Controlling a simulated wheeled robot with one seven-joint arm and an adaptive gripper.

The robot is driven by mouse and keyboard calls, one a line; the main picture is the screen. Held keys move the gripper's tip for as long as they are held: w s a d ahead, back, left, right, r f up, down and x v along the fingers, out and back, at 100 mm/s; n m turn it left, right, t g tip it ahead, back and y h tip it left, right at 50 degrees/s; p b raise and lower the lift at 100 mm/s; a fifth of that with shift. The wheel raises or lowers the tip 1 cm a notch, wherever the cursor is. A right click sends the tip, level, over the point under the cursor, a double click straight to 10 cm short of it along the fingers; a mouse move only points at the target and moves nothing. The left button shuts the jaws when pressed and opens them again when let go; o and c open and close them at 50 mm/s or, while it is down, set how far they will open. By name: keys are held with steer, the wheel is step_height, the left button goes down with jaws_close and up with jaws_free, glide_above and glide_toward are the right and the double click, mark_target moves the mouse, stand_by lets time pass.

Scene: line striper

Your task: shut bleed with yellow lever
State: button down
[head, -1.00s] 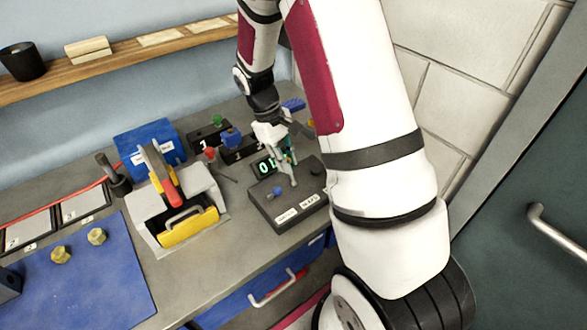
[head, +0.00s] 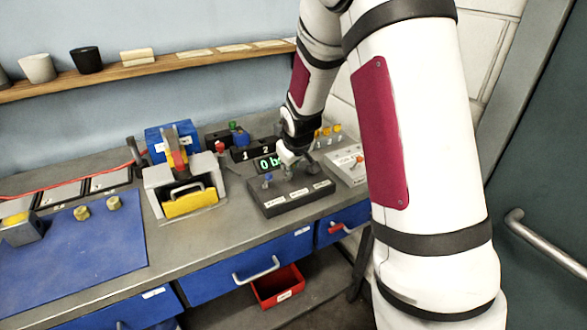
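A dark control box (head: 291,200) stands on the grey bench, with pale labels along its front. My gripper (head: 292,160) points down just above or at the middle of the box. Its fingers are small and partly merge with the box, so I cannot tell whether they are open or touch anything. I cannot make out a clear yellow lever on the dark box. A pale box (head: 347,172) to its right carries an orange lever (head: 360,159).
A grey machine with a yellow front (head: 191,203) stands to the left. Several yellow-orange knobs (head: 326,131) are behind my gripper. A blue mat (head: 70,255) lies at the left. A red bin (head: 278,287) is below the bench. Bench space is clear before the dark box.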

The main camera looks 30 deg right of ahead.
steer(key=shift+s+a+f+t, duration=0.15)
steer(key=shift+s+t, duration=0.15)
steer(key=shift+t, duration=0.25)
steer(key=shift+s+d+f+t, duration=0.1)
steer(key=shift+s+t, duration=0.15)
steer(key=shift+t, duration=0.3)
steer(key=shift+s, duration=0.1)
steer(key=c, duration=1.5)
jaws_free()
steer(key=shift+s+r, duration=0.15)
steer(key=shift+r, duration=0.1)
steer(key=v, duration=1.1)
steer(key=shift+s+a, duration=0.1)
steer(key=shift+s, duration=0.1)
